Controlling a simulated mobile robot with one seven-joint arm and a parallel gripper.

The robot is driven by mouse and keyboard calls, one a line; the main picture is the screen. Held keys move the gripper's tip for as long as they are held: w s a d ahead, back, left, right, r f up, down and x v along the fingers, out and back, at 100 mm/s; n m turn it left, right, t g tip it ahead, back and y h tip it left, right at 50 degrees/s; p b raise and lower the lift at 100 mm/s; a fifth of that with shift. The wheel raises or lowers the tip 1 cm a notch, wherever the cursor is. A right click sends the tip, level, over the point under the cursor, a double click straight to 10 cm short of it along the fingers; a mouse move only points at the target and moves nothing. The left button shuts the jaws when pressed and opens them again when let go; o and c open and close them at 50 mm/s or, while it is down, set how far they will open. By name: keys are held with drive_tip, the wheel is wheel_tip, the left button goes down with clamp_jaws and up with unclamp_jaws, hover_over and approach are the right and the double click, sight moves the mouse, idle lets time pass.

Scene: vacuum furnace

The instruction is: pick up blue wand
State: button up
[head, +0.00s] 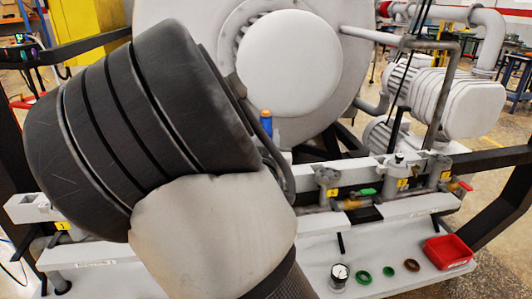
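A small upright blue piece with an orange top (267,127) shows just right of my arm, in front of the large white round vessel. Its lower part is hidden or runs out of sight behind the arm and a grey hose, and I cannot tell if it is the blue wand. No other wand-like blue thing is clear in the head view. My thick dark and pale arm fills the left and middle of the picture. My gripper is not in view.
A white vessel (288,68) stands behind. Valves and pipes (350,203) with yellow number tags run along a rail. A white shelf (400,285) bears a gauge (340,272), green rings (364,277), a brown ring (411,265) and a red bin (448,252).

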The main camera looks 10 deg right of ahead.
clamp_jaws()
drive_tip(key=shift+r, duration=0.15)
